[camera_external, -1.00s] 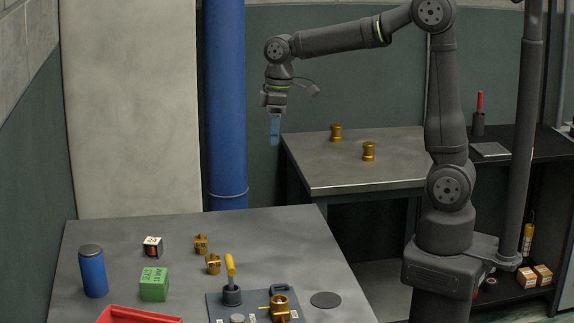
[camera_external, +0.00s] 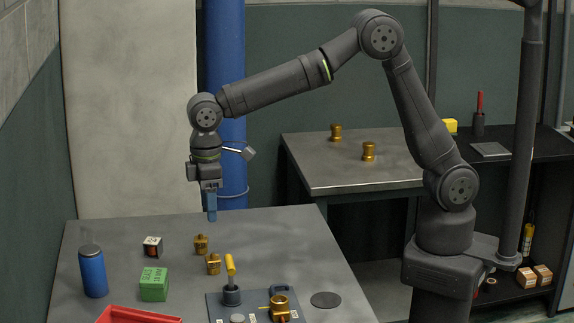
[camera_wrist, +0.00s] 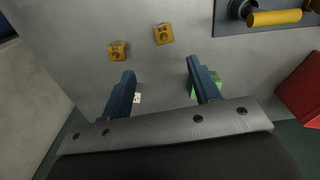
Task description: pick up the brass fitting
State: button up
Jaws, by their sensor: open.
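Two small brass fittings stand on the near table: one (camera_external: 201,244) further back, the other (camera_external: 213,264) a little in front of it. In the wrist view they show as one fitting (camera_wrist: 117,51) at the left and one (camera_wrist: 163,33) nearer the yellow handle. Two brass pieces (camera_external: 335,132) (camera_external: 369,151) stand on the back table. Another, larger brass piece (camera_external: 280,306) is on the dark plate. My gripper (camera_external: 211,218) points down above the near table, behind the two small fittings. Its blue fingers (camera_wrist: 160,68) are apart with nothing between them.
A red tray (camera_external: 135,315) is at the front. A yellow-handled valve (camera_external: 231,283) rises from the dark plate (camera_external: 214,304). The table's back part is clear.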

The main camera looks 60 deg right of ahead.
send_near(213, 258)
jog(key=f, duration=0.3)
jog(key=w+d+f, duration=0.1)
jog(key=f, duration=0.1)
jog(key=shift+s+a+f, duration=0.15)
jog(key=shift+f, duration=1.2)
jog(key=shift+s+a+f, duration=0.15)
jog(key=shift+f, duration=1.15)
jog(key=c, duration=1.1)
jog(key=shift+r, duration=0.6)
notch_tip(213, 258, up, 3)
jog(key=shift+f, duration=0.1)
jog(key=w+d+r, duration=0.1)
jog(key=d+r, duration=0.1)
jog(key=d, duration=0.1)
jog(key=w+d+r, duration=0.1)
jog(key=d+r, duration=0.1)
jog(key=d, duration=0.2)
jog(key=w+d+r, duration=0.1)
jog(key=d+r, duration=0.2)
jog(key=d, duration=0.1)
jog(key=shift+w+d, duration=0.1)
jog(key=shift+d, duration=0.15)
